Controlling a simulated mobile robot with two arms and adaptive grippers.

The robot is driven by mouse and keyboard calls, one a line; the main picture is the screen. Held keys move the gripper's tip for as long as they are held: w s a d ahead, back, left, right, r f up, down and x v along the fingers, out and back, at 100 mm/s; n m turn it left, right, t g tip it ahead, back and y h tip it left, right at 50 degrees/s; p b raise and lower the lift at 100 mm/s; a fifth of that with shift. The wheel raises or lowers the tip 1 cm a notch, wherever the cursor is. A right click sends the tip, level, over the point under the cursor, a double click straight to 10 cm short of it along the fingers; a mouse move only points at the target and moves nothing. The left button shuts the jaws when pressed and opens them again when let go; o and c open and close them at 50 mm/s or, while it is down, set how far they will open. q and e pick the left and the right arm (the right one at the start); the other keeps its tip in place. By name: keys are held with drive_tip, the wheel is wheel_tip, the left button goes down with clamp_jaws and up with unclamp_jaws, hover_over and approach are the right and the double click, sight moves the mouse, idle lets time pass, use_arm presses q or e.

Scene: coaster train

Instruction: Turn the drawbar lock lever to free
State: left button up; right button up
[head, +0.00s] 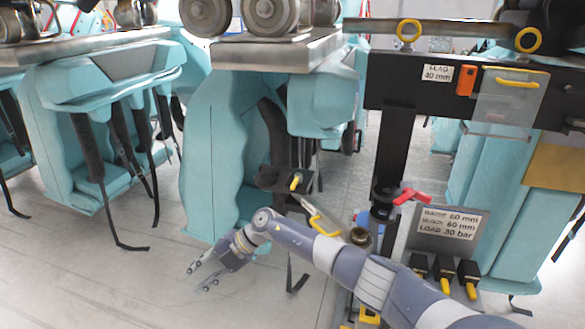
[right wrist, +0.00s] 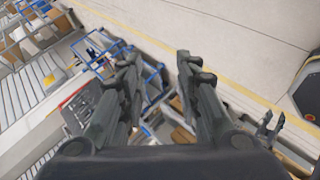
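A red lever (head: 411,196) sits on a dark fitting on the black post, right of centre in the head view. A yellow-tipped lever (head: 295,182) sits on a dark bracket further left, and a yellow handle (head: 322,228) is just below it. I cannot tell for sure which of these is the drawbar lock lever. My right gripper (head: 203,275) is left of and below them, over bare floor, touching none of them. Its fingers are apart and empty; they also show apart in the right wrist view (right wrist: 157,66). My left gripper is not in view.
Teal seats (head: 225,140) with hanging dark straps stand behind and left of my right arm. A sign plate (head: 447,226) and several yellow-handled black blocks are at the right. A black beam (head: 420,95) with yellow rings crosses above. The floor at lower left is clear.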

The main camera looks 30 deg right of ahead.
drive_tip(key=w+d+r+n+h+p, duration=0.1)
drive_tip(key=w+d+r+h+p, duration=0.15)
drive_tip(key=d+r+h, duration=0.95)
drive_tip(key=m+h+p, duration=0.2)
approach(294, 183)
drive_tip(key=shift+g+y, duration=0.3)
drive_tip(key=p+x, duration=0.1)
drive_tip(key=x, duration=0.1)
drive_tip(key=p+x, duration=0.1)
drive_tip(key=x, duration=0.1)
drive_tip(key=p+x, duration=0.1)
drive_tip(key=x, duration=0.2)
drive_tip(key=shift+w+d+r, duration=0.15)
drive_tip(key=shift+w+d, duration=0.15)
drive_tip(key=shift+w+d+f, duration=0.1)
drive_tip(key=shift+f, duration=0.35)
drive_tip(key=shift+c, duration=0.2)
clamp_jaws()
